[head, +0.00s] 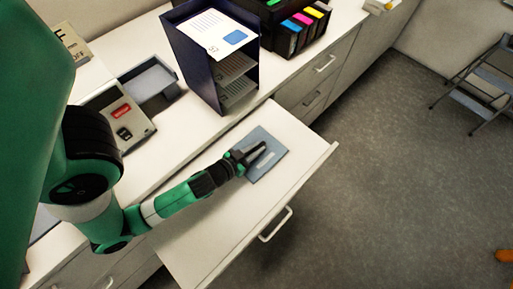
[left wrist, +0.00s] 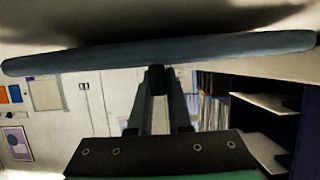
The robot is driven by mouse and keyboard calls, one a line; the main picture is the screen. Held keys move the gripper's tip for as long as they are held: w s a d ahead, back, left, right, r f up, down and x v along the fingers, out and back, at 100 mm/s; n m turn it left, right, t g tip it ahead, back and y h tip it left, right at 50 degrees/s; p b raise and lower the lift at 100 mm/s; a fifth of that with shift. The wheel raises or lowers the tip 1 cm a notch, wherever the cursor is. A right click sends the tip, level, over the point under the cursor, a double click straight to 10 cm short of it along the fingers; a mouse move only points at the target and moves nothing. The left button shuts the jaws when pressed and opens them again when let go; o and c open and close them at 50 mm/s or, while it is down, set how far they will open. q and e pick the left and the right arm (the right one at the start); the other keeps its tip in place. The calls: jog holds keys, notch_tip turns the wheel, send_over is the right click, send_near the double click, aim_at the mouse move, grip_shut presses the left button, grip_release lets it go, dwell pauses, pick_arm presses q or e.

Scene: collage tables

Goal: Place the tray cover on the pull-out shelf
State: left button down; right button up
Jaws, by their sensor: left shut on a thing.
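The tray cover (head: 272,167) is a flat blue-grey panel with a pale strip on it. It is over the pull-out shelf (head: 215,225), a white board extended from the counter, near the shelf's far end. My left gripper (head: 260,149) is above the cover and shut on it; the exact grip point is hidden. In the left wrist view, the cover (left wrist: 220,48) shows edge-on as a long bar across the top, with my left gripper (left wrist: 158,80) meeting its middle. I cannot tell whether the cover touches the shelf. My right gripper is not in view.
A dark blue paper rack (head: 190,65) stands on the counter behind the shelf. A blue-grey open tray (head: 152,82) and a device with a red label (head: 122,112) are left of it. A printer with colour cartridges (head: 300,30) stands farther back. The shelf's near part is clear.

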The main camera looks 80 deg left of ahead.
pick_arm(q)
jog(key=shift+f, duration=0.4)
jog(key=c, duration=0.8)
grip_release()
jog(key=shift+s+f, duration=0.1)
jog(key=shift+f, duration=0.05)
jog(key=shift+c, duration=0.2)
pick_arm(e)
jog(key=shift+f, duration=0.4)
